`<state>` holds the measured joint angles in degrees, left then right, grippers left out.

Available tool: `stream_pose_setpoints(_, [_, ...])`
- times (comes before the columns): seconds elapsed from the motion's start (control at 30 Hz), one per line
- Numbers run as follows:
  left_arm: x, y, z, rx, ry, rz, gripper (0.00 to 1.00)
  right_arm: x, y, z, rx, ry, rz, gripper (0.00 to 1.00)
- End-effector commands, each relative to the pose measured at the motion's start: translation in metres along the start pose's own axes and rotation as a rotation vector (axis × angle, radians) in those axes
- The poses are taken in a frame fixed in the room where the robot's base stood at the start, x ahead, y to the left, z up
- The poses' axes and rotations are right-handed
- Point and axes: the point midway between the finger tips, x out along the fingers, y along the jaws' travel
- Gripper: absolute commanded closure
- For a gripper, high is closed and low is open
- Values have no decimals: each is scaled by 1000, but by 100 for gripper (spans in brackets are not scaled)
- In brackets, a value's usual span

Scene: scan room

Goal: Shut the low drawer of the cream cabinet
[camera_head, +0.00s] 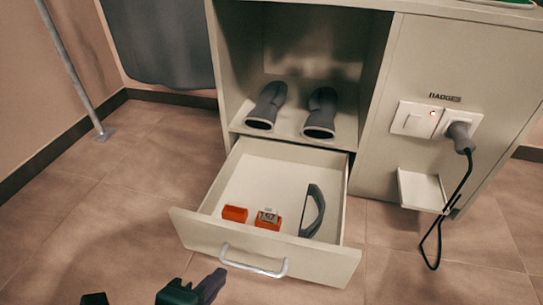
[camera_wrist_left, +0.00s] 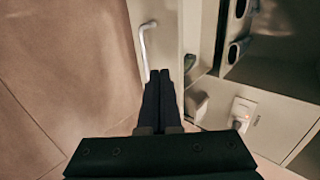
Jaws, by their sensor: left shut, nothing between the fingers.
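The cream cabinet (camera_head: 440,60) has its low drawer (camera_head: 270,252) pulled well out, with a pale bar handle (camera_head: 252,266) on its front. The drawer front also shows in the left wrist view (camera_wrist_left: 170,35), with its handle (camera_wrist_left: 146,42) upright in that picture. My left gripper (camera_head: 218,274) is shut and empty, low in front of the drawer near the left end of the handle. In the left wrist view its closed fingers (camera_wrist_left: 160,76) point toward the drawer front. I cannot tell whether they touch it. My right gripper is out of view.
The drawer holds two orange boxes (camera_head: 235,213) and a dark curved item (camera_head: 313,212). A black cable (camera_head: 457,190) hangs from the socket at right.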

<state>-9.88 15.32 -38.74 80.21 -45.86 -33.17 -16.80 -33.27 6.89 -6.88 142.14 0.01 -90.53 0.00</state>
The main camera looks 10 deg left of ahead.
Motion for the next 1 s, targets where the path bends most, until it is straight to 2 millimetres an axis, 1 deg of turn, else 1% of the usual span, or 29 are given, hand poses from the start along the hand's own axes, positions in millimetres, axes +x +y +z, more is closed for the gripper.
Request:
stream_pose_setpoints(0.03, [17, 5, 0, 0, -1, -4, 100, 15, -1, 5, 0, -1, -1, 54])
stream_pose_setpoints(0.1, [34, 5, 0, -1, -2, -4, 100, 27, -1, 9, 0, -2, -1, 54])
stream_pose_setpoints(0.33, [81, 5, 0, -2, -2, -3, 100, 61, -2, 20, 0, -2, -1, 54])
stream_pose_setpoints(0.4, [86, -8, 0, -2, 0, -5, 100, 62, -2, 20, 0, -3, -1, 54])
stream_pose_setpoints(0.6, [99, -23, 1, -2, -1, -2, 100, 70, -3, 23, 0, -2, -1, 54])
stream_pose_setpoints(0.77, [101, -27, 1, -2, -1, 1, 100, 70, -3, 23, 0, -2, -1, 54])
stream_pose_setpoints(1.0, [101, -27, 0, -3, -1, 1, 100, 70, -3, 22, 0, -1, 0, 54])
